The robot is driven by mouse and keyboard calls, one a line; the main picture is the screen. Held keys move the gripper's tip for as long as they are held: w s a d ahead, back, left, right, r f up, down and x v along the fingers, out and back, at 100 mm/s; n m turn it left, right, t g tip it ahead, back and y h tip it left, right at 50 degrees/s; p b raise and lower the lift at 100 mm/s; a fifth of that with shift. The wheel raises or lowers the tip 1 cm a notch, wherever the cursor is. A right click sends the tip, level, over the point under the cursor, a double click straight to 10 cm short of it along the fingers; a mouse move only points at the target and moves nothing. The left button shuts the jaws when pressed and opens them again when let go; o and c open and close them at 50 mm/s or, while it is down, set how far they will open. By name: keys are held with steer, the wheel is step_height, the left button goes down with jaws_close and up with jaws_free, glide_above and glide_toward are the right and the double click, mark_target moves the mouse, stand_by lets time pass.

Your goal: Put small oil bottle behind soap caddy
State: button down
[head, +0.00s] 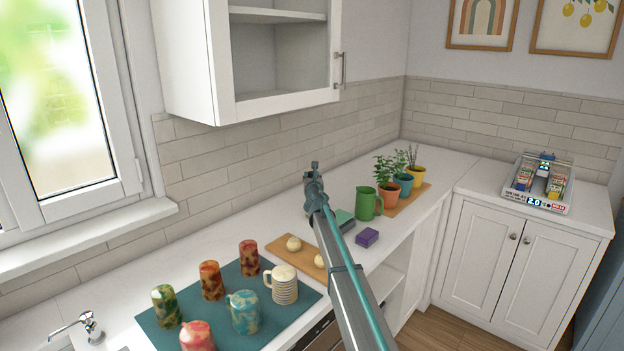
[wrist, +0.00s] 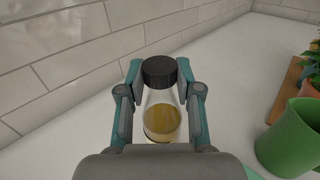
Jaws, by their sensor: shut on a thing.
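The small oil bottle (wrist: 161,118), clear with a black cap and yellow oil, is between the fingers of my gripper (wrist: 160,78) in the wrist view. My gripper is shut on it, and the bottle looks upright. I cannot tell whether its base touches the counter. In the head view my gripper (head: 313,180) is over the back of the counter near the tiled wall, and hides the bottle. A dark green block-like thing (head: 345,218), perhaps the soap caddy, sits just right of my arm, partly hidden by it. I cannot be sure what it is.
A green pitcher (head: 367,203) stands right of my gripper, also in the wrist view (wrist: 290,138). A purple block (head: 367,238) lies in front. Potted plants (head: 390,178) stand on a board farther right. Mugs and cups crowd a teal mat (head: 215,297). Counter along the wall is clear.

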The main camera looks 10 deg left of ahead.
steer(key=c, duration=1.2)
jaws_free()
steer(key=shift+f, duration=0.15)
steer(key=o, duration=0.4)
steer(key=shift+s+r, duration=0.15)
steer(key=shift+r, duration=0.05)
steer(key=s, duration=0.4)
steer(key=s+d, duration=0.1)
steer(key=s, duration=0.2)
steer(key=s+d, duration=0.1)
steer(key=s, duration=0.3)
steer(key=shift+s+d+b, duration=0.15)
steer(key=shift+s+b, duration=0.15)
steer(key=shift+b, duration=0.05)
steer(key=shift+r, duration=0.1)
